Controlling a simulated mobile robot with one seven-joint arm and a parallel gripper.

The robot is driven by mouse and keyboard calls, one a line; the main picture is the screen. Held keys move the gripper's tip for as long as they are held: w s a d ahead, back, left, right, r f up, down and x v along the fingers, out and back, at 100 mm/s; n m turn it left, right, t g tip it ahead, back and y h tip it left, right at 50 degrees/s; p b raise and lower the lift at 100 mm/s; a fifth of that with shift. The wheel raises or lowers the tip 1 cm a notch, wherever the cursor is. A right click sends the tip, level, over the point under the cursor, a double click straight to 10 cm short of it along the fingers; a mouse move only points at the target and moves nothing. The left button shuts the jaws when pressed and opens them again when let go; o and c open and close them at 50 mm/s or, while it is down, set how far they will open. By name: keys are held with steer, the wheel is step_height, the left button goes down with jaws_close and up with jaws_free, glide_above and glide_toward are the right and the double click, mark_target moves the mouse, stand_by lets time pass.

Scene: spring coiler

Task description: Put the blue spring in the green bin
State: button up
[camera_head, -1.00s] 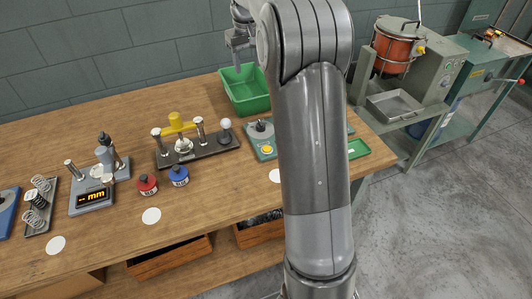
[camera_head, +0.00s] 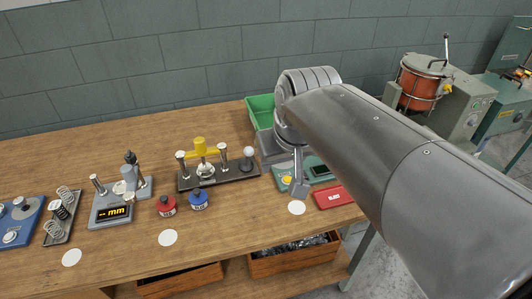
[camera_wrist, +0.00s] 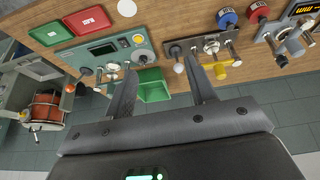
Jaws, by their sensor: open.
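No spring that I can tell is blue shows. Several coil springs (camera_head: 63,210), pale or dark, stand in a small grey tray (camera_head: 52,236) at the left of the bench in the head view. The green bin (camera_head: 259,108) stands at the back of the bench, partly hidden by my arm. It also shows in the wrist view (camera_wrist: 153,86), beyond and between my fingers. My gripper (camera_wrist: 159,66) is open with nothing seen between its fingers. In the head view my gripper (camera_head: 298,183) hangs over the right part of the bench, in front of the bin.
A red pot (camera_head: 167,206) and a blue pot (camera_head: 198,200) stand mid-bench. Behind them is a rack with a yellow handle (camera_head: 200,148). A gauge with a lit display (camera_head: 117,211) stands left. A red plate (camera_head: 333,196) lies right.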

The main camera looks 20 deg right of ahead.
steer(key=s+f, duration=0.3)
steer(key=s, duration=0.3)
steer(key=shift+a+f+t, duration=0.3)
steer(key=shift+a+f, duration=0.05)
stand_by(0.8)
